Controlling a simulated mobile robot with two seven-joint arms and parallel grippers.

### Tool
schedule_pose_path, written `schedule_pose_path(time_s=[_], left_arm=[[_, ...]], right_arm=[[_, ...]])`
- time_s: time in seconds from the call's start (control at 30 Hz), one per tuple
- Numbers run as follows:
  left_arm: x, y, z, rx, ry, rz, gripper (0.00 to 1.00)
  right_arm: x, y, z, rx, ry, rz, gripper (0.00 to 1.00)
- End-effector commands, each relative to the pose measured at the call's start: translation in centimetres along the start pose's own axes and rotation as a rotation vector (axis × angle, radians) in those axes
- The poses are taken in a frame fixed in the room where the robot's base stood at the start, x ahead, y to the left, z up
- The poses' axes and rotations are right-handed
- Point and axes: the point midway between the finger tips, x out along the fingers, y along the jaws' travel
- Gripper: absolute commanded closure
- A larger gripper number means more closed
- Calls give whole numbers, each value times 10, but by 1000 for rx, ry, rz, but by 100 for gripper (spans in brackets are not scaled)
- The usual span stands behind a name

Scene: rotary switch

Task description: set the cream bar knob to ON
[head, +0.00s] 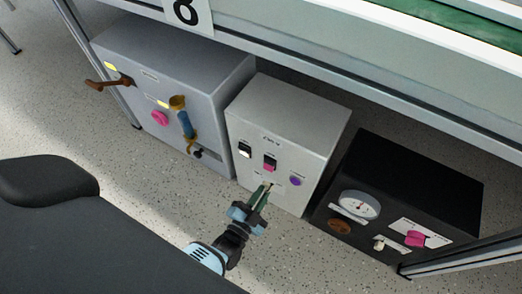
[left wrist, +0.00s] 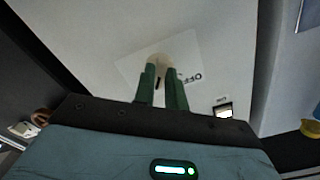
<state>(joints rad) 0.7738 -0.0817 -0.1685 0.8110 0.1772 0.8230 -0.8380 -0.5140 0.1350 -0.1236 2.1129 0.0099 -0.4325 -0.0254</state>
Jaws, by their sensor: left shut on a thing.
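The cream bar knob (left wrist: 181,52) is on the front of the middle grey box (head: 290,115), on a white label plate (left wrist: 130,69). Part of the word OFF shows on the plate, upside down, beside my right-hand finger in the left wrist view. My left gripper (head: 267,186) reaches the lower front of that box. Its green fingers, also in the left wrist view (left wrist: 160,72), are shut on the knob and hide much of it. The knob's exact pointing direction cannot be told. My right gripper is not in view.
The middle box also has a black switch (head: 245,150), a pink switch (head: 270,163) and a purple knob (head: 295,181). A grey box with handles (head: 180,60) stands left, a black box with a gauge (head: 430,180) right. A table edge (head: 370,88) runs above. Floor in front is clear.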

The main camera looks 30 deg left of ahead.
Motion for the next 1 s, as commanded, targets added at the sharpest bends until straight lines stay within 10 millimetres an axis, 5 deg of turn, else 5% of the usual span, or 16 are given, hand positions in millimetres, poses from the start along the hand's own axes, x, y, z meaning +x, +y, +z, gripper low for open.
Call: schedule_pose_path(time_s=[0.9, 0.93, 1.0], left_arm=[[-1, 0, 0, 178, -1, 1, 100], [-1, 0, 0, 178, -1, 1, 85], [-1, 0, 0, 177, -1, 1, 76]], right_arm=[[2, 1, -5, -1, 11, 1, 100], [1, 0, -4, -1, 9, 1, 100], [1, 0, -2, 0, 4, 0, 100]])
